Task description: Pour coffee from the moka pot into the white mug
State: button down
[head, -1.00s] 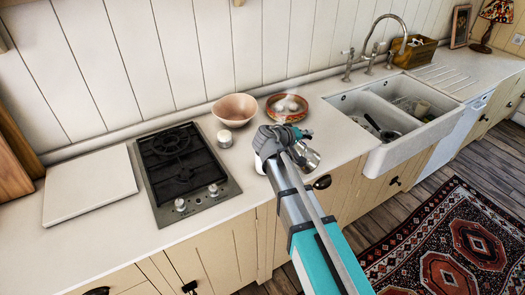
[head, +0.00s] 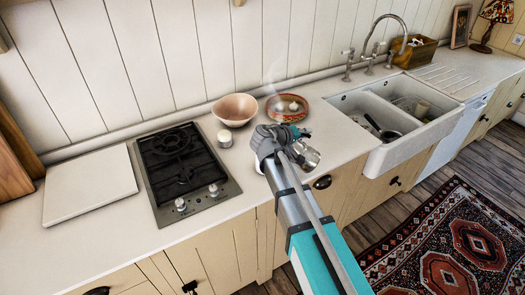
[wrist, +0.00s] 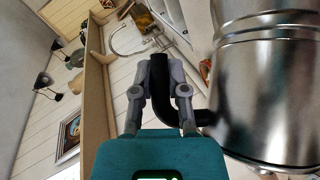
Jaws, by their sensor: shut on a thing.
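The moka pot (head: 306,154) is a shiny metal pot just right of my gripper (head: 277,138) in the head view. In the wrist view, its metal body (wrist: 268,85) fills the right side. My gripper's fingers (wrist: 160,85) are shut around its black handle (wrist: 163,110). The pot is held tilted above the counter's front part; its spout is hidden. A small white part, likely the white mug (head: 258,164), shows left of and below my gripper in the head view. The rest of it is covered by my gripper and arm. I cannot see any coffee stream or the mug's inside.
A patterned bowl (head: 305,113) with pale round things and a pinkish bowl (head: 236,102) stand behind my gripper. A small white jar (head: 225,138) and a gas hob (head: 182,170) are to the left. The sink (head: 395,125) is to the right.

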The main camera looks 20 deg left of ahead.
jog(key=shift+s+a+r+n+t+h, duration=0.1)
jog(key=shift+a+r+n+t+h, duration=0.2)
jog(key=shift+a+r+n+h, duration=0.4)
dwell(1.5)
jog(key=d+f+m+g+y, duration=0.1)
jog(key=d+f+y, duration=0.1)
jog(key=shift+d+f+m, duration=0.25)
jog(key=shift+f+m, duration=0.1)
jog(key=shift+m, duration=0.05)
jog(key=shift+w+d+f+y, duration=0.15)
jog(key=shift+w+f+y, duration=0.1)
jog(key=shift+f+y, duration=0.15)
jog(key=shift+d+m, duration=0.15)
jog(key=shift+m, duration=0.15)
